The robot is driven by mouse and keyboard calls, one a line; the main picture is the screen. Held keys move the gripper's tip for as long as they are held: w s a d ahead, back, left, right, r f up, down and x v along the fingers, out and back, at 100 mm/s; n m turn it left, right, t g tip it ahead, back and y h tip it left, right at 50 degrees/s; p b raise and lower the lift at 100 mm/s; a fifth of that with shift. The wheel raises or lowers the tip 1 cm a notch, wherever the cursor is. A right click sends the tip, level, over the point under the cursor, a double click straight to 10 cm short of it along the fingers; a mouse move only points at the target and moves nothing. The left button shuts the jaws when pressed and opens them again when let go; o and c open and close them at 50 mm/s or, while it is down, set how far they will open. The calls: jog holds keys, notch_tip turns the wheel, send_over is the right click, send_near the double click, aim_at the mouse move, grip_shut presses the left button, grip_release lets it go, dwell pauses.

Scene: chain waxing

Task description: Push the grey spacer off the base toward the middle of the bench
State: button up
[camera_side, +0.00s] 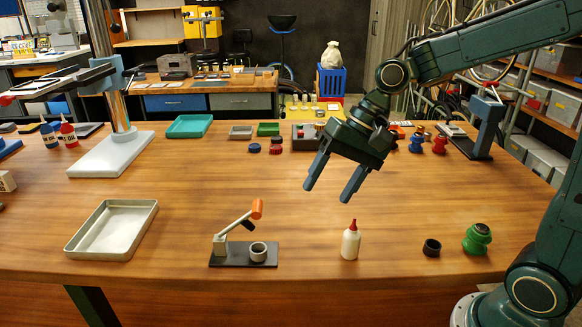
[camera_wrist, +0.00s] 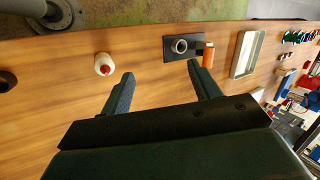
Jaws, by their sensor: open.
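The grey spacer (camera_side: 258,250) is a short ring standing on the black base (camera_side: 229,258) near the bench's front edge. In the wrist view the spacer (camera_wrist: 180,46) sits on the base (camera_wrist: 170,55), beside the orange-tipped lever (camera_wrist: 208,54). In the side view the lever (camera_side: 238,218) rises from a pale block at the base's left end, its orange end up and to the right. My gripper (camera_side: 327,194) is open and empty, above the bench, behind and to the right of the base. Its two fingers also show in the wrist view (camera_wrist: 165,82).
A white bottle with a red cap (camera_side: 350,243) stands right of the base. A black ring (camera_side: 431,247) and a green knob-shaped piece (camera_side: 477,239) stand farther right. A metal tray (camera_side: 75,246) lies to the left. The middle of the bench (camera_side: 220,185) behind the base is clear.

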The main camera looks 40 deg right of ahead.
aim_at(254, 254)
jog(key=w+f+m+y, duration=0.2)
jog(key=w+f, duration=0.1)
jog(key=w+a+f+m+g+y, duration=0.1)
jog(key=w+f+m+y, duration=0.1)
jog(key=f+m, duration=0.1)
jog(key=w+f+m+g+y, duration=0.1)
jog(key=w+f+m+y, duration=0.1)
jog(key=w+f+m, duration=0.1)
jog(key=shift+w+a+f, duration=0.1)
jog(key=shift+w+a, duration=0.25)
jog(key=shift+w+d+f+m+g+y, duration=0.1)
jog(key=shift+w+f+m+g+y, duration=0.1)
jog(key=shift+f+m+y, duration=0.3)
jog(key=shift+w+d+f+m+g+y, duration=0.1)
jog(key=shift+w+f+m+y, duration=0.2)
jog(key=shift+f+m, duration=0.25)
jog(key=shift+w+d+f+m+g+y, duration=0.1)
jog(key=shift+w+f+m+y, duration=0.05)
jog(key=shift+f+m+y, duration=0.35)
jog(key=shift+a+f, duration=0.1)
jog(key=shift+a, duration=0.1)
jog(key=shift+x, duration=3.65)
jog(key=shift+d, duration=0.1)
jog(key=c, duration=1.1)
